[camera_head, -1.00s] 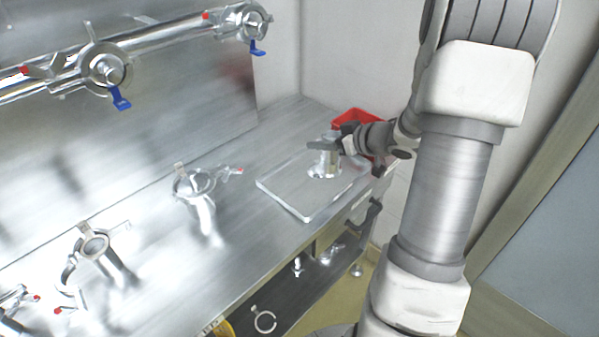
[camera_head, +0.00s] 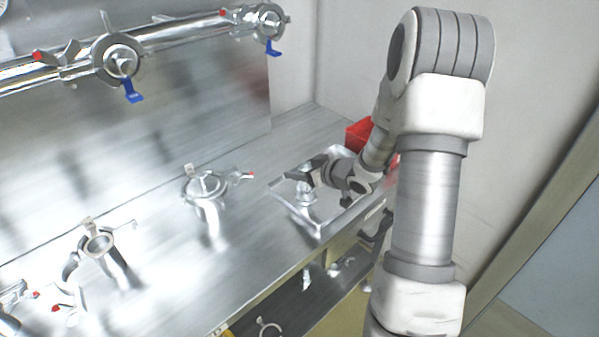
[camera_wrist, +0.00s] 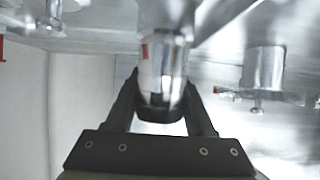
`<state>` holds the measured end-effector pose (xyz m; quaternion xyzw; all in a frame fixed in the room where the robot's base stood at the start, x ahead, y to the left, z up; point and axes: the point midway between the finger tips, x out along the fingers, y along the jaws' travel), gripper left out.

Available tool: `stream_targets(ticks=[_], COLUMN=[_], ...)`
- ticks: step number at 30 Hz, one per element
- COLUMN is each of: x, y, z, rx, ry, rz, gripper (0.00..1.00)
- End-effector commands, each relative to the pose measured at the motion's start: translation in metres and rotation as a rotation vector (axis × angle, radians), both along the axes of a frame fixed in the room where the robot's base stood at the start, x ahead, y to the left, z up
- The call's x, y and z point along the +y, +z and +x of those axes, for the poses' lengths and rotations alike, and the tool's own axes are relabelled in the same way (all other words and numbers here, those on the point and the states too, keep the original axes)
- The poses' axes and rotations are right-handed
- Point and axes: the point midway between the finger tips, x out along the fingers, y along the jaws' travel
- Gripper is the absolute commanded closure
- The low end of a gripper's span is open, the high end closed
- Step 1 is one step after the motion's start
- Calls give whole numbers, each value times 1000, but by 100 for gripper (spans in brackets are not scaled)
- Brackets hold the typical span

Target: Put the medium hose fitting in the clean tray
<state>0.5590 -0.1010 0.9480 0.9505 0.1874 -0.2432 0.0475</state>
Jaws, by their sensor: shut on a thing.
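My gripper (camera_head: 305,172) is over the clear, shallow tray (camera_head: 319,231) on the steel bench, with its fingers pointing left. It is shut on a shiny metal hose fitting (camera_head: 305,193), which hangs below the fingers within the tray's outline. I cannot tell whether the fitting's base touches the tray floor. In the wrist view the same fitting (camera_wrist: 162,62) is a bright upright cylinder between the two dark fingers. The fingers and wrist hide part of the fitting and the tray's far side.
A red bin (camera_head: 359,133) stands behind the tray at the bench's far end. A clamped fitting (camera_head: 205,187) and another one (camera_head: 98,243) stand on the bench to the left. Pipes with blue-handled valves (camera_head: 131,90) run along the wall. Bench between is clear.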

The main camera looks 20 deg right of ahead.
Motion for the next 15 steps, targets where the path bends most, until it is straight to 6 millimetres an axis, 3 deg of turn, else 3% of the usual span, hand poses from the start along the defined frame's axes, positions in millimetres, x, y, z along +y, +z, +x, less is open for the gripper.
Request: stream_targets(ticks=[8, 9, 14, 15], x=[0, 0, 0, 0], y=[-1, -3, -2, -2], z=[1, 0, 0, 0], rx=[-3, -1, -1, -1], ry=[0, 0, -1, -1], rz=[0, -1, 0, 0], gripper=[100, 44, 16, 16])
